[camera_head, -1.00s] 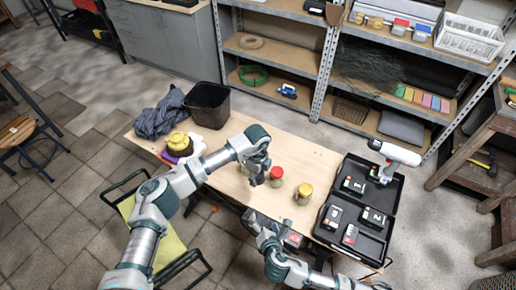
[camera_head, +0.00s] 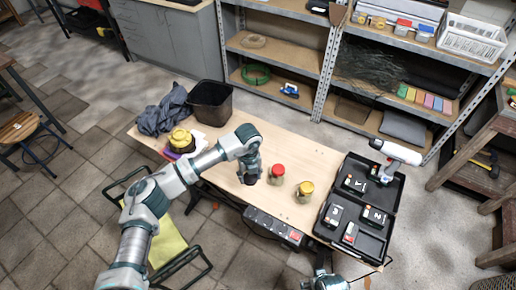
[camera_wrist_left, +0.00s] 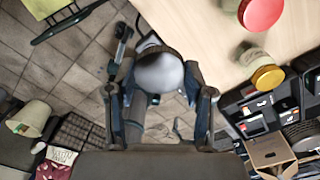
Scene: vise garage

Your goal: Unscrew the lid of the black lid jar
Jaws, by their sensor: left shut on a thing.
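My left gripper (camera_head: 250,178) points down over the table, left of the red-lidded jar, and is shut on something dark. This is at the left end of the row of jars, so it is probably the black lid jar; the fingers hide most of it. I cannot tell whether they hold its lid or its body. In the left wrist view a finger shows on each side of the gripper (camera_wrist_left: 160,95); a pale grey rounded shape lies between them, unclear. My right arm shows only at the bottom edge of the head view; its gripper (camera_head: 321,265) is too small to read.
A red-lidded jar (camera_head: 277,175) and a yellow-lidded jar (camera_head: 304,192) stand on the table (camera_head: 232,205). An open black case (camera_head: 387,227) with batteries and a drill (camera_head: 396,154) is at the right. A black bin (camera_head: 211,105) and a dark cloth (camera_head: 164,112) are at the back left.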

